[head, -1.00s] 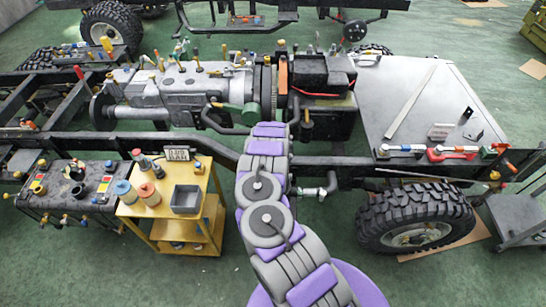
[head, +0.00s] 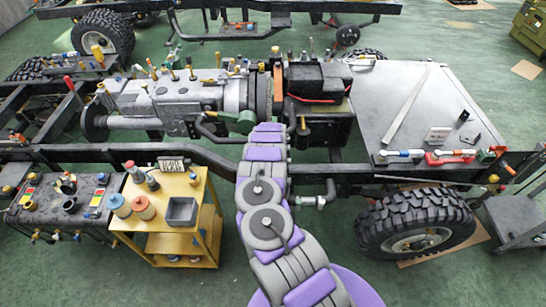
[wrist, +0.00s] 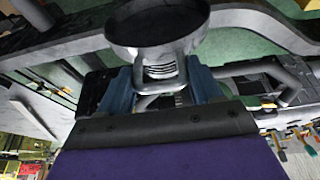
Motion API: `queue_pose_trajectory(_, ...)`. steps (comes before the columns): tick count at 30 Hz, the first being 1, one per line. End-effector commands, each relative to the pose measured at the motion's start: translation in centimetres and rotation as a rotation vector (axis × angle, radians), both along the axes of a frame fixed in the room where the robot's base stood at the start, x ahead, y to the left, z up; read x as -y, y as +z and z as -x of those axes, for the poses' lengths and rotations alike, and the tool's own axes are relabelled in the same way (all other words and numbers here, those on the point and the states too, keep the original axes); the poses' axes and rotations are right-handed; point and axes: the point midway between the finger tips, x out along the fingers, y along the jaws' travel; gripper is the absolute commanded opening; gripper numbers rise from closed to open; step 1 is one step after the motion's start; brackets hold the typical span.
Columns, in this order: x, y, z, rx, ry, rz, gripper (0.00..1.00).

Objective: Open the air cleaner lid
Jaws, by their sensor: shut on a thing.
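In the wrist view my gripper (wrist: 162,84) has its two blue fingers either side of the grey ribbed neck of a dark round part (wrist: 157,27). It is shut on this part, which has a wide, bowl-like top. I cannot tell whether it belongs to the air cleaner lid. In the head view my grey and purple arm reaches over the near chassis rail to the engine (head: 175,96). My arm hides the gripper and the held part there. A black box-shaped unit (head: 318,78) with a red cable stands right of the arm's end. No lid is clearly identifiable.
The near chassis rail (head: 110,153) runs under my arm. A yellow cart (head: 207,225) with cups and a grey bin stands left of my arm. A large tyre (head: 415,222) is on the right. A grey panel (head: 405,105) with tools lies behind it. Green floor is open at front.

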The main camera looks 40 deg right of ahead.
Motion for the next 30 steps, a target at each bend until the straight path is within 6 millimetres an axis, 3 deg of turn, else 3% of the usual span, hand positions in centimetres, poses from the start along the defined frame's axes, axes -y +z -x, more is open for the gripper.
queue_pose_trajectory(5,0.0,0.2,-0.2,0.006,0.000,0.002,0.10)
queue_pose_trajectory(6,0.0,0.2,-0.2,0.006,0.000,0.002,0.66)
queue_pose_trajectory(10,0.0,0.2,-0.1,0.005,0.000,0.000,0.78)
queue_pose_trajectory(20,0.1,0.3,0.0,0.002,-0.001,0.000,0.80)
queue_pose_trajectory(30,-0.7,3.3,0.8,0.003,0.000,-0.004,0.80)
